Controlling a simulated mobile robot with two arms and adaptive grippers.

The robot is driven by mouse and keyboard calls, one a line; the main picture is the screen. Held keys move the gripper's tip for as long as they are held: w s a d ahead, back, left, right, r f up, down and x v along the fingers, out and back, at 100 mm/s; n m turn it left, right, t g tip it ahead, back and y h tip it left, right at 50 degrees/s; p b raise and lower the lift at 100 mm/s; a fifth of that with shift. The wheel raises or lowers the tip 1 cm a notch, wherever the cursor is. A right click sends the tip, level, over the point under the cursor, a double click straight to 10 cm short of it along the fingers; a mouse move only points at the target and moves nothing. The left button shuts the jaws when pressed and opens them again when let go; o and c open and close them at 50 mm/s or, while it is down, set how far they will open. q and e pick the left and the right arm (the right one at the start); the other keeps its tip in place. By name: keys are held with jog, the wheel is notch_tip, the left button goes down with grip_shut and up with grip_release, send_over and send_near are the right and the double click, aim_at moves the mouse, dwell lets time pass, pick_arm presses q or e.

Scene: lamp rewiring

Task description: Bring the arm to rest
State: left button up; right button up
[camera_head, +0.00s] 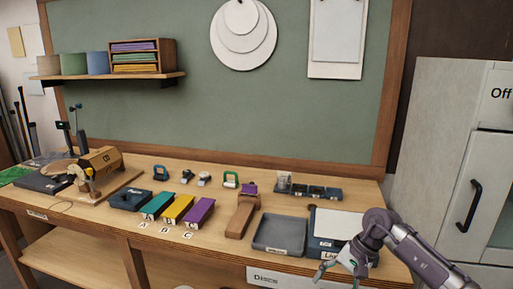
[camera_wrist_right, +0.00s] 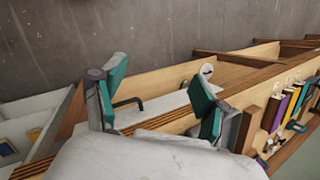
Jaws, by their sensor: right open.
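My right arm (camera_head: 415,248) comes in from the lower right in the head view. Its gripper (camera_head: 337,272) is low at the workbench's front right edge, in front of the labelled box with a white top (camera_head: 338,226). In the right wrist view the two teal-padded fingers of the gripper (camera_wrist_right: 160,98) stand wide apart with nothing held between them. My left arm and gripper are not in view.
The wooden workbench (camera_head: 225,208) carries a grey tray (camera_head: 280,234), teal, yellow and purple blocks (camera_head: 178,208), and a wooden device (camera_head: 100,160) at the left. A pale cabinet (camera_head: 440,130) stands at the right. A drawer labelled Discs (camera_head: 290,279) is under the front edge.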

jog(key=a+f+m+t+y, duration=0.5)
jog(key=a+f+m+y, duration=0.6)
jog(key=m, duration=0.8)
jog(key=s+d+f+m+t+h, duration=0.2)
jog(key=s+d+f+m+h, duration=0.2)
jog(key=f+m, duration=0.5)
jog(key=s+d+f+m+t+h, duration=0.2)
jog(key=s+d+f+m+h, duration=0.2)
jog(key=f+m, duration=0.5)
jog(key=s+d+f+m+t+h, duration=0.2)
jog(key=s+d+f+m+h, duration=0.2)
jog(key=f+m, duration=0.5)
jog(key=s+d+f+m+g+h, duration=0.1)
jog(key=s+f+m+g, duration=0.2)
jog(key=s, duration=0.9)
jog(key=s+d+f+m+g+h, duration=0.1)
jog(key=s+f+m+g+h, duration=0.1)
jog(key=s+f+m, duration=0.5)
jog(key=s+d+f+m+g+h, duration=0.1)
jog(key=s+f+m+g, duration=0.3)
jog(key=s, duration=1.5)
notch_tip(320, 180, down, 2)
jog(key=shift+s+d+m+h, duration=0.2)
jog(key=shift+m+h, duration=0.1)
jog(key=shift+m, duration=0.9)
